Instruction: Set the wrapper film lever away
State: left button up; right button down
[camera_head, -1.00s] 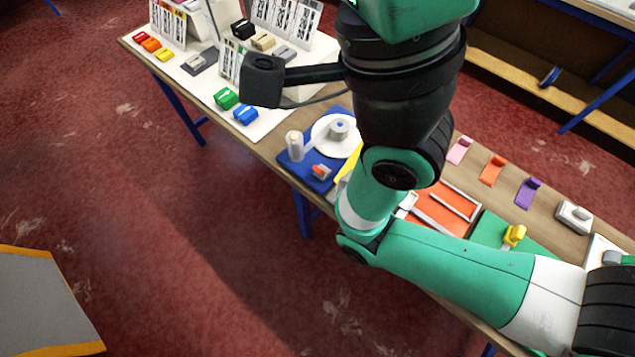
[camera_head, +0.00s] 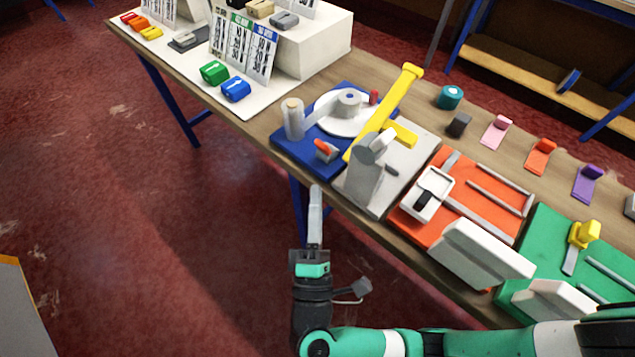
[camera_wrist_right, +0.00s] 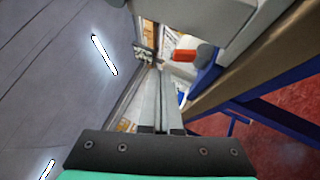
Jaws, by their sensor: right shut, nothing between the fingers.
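The blue wrapper base (camera_head: 285,142) carries a white turntable disc (camera_head: 335,122), an upright whitish film roll (camera_head: 294,119) and a small orange-red lever (camera_head: 323,147) on a grey mount at its front edge. I take this for the film lever. An orange-red part (camera_wrist_right: 184,55) beside a grey rounded piece also shows in the right wrist view, seemingly the same lever. My right gripper (camera_head: 316,190) is shut and empty, fingers pointing up toward the table, in front of the table's edge and apart from the lever. Its fingers also show in the wrist view (camera_wrist_right: 160,75). My left gripper is not in view.
A grey press (camera_head: 366,180) with a long yellow handle (camera_head: 384,111) stands right of the wrapper. Orange (camera_head: 465,206) and green (camera_head: 547,232) stations follow further right. Green (camera_head: 214,72) and blue (camera_head: 236,89) blocks lie on the white sheet at left. The space before the table is free.

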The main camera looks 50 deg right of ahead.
aim_at(317, 147)
pick_arm(q)
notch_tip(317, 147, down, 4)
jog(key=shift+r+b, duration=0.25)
jog(key=shift+b, duration=0.55)
pick_arm(e)
jog(key=s+a+f+n+t+y, duration=0.1)
jog(key=a+f+n+t+y, duration=0.1)
jog(key=f, duration=0.4)
jog(key=shift+a+f+n, duration=0.3)
jog(key=shift+a+n, duration=0.1)
jog(key=shift+a, duration=0.15)
jog(key=b+x, duration=0.1)
jog(key=x, duration=0.9)
jog(key=shift+d+r, duration=0.35)
jog(key=shift+d, duration=0.25)
jog(key=shift+d+r, duration=0.35)
jog(key=shift+d, duration=0.3)
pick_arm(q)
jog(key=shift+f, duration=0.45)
pick_arm(e)
jog(key=shift+d+r, duration=0.25)
jog(key=shift+d, duration=0.3)
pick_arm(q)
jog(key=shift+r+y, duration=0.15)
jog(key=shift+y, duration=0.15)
pick_arm(e)
jog(key=shift+s+r, duration=0.1)
